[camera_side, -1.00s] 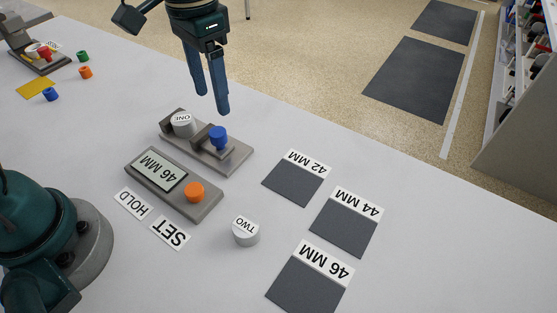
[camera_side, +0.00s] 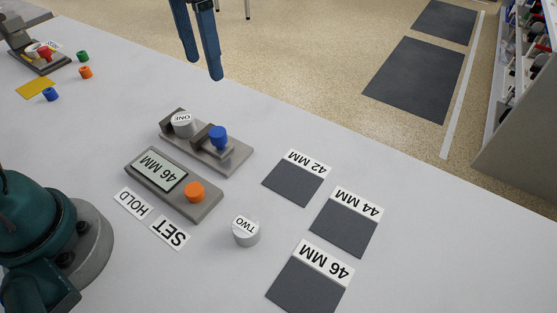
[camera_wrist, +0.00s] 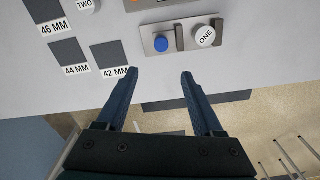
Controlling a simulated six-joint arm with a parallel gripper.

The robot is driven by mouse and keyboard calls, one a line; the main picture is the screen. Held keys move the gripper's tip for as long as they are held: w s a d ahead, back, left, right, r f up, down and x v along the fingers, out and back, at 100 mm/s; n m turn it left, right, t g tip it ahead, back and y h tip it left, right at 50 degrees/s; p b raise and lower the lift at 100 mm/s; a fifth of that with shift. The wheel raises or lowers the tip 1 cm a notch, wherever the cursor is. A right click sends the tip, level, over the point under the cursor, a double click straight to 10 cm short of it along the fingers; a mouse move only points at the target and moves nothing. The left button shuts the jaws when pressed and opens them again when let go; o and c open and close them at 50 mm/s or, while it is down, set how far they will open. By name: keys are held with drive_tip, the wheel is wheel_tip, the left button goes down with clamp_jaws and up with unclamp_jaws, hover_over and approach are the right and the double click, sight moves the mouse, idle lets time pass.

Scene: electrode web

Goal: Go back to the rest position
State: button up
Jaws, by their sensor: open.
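My gripper (camera_side: 204,72) is open and empty, high at the top of the side view, with only its blue fingers showing there. In the wrist view, its fingers (camera_wrist: 160,76) are spread apart with nothing between them. Below it on the table is a grey fixture (camera_side: 236,157) with a blue knob (camera_side: 218,136) and a white cylinder marked ONE (camera_side: 183,124). In the wrist view, the blue knob (camera_wrist: 161,44) and the cylinder ONE (camera_wrist: 205,36) lie beyond the fingertips.
A display unit (camera_side: 160,168) reads 46 MM and has an orange button (camera_side: 194,191). A white cylinder marked TWO (camera_side: 245,231) stands loose on the table. Dark pads marked 42 MM (camera_side: 293,184), 44 MM (camera_side: 343,229) and 46 MM (camera_side: 306,286) are bare.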

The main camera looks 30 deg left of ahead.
drive_tip(key=s+a+r+n+t, duration=0.1)
drive_tip(key=s+a+r+t, duration=0.2)
drive_tip(key=s, duration=0.5)
drive_tip(key=s+f+n+t, duration=0.2)
drive_tip(key=s+f, duration=0.3)
drive_tip(key=f, duration=0.1)
drive_tip(key=shift+s+a, duration=0.25)
drive_tip(key=shift+s, duration=0.1)
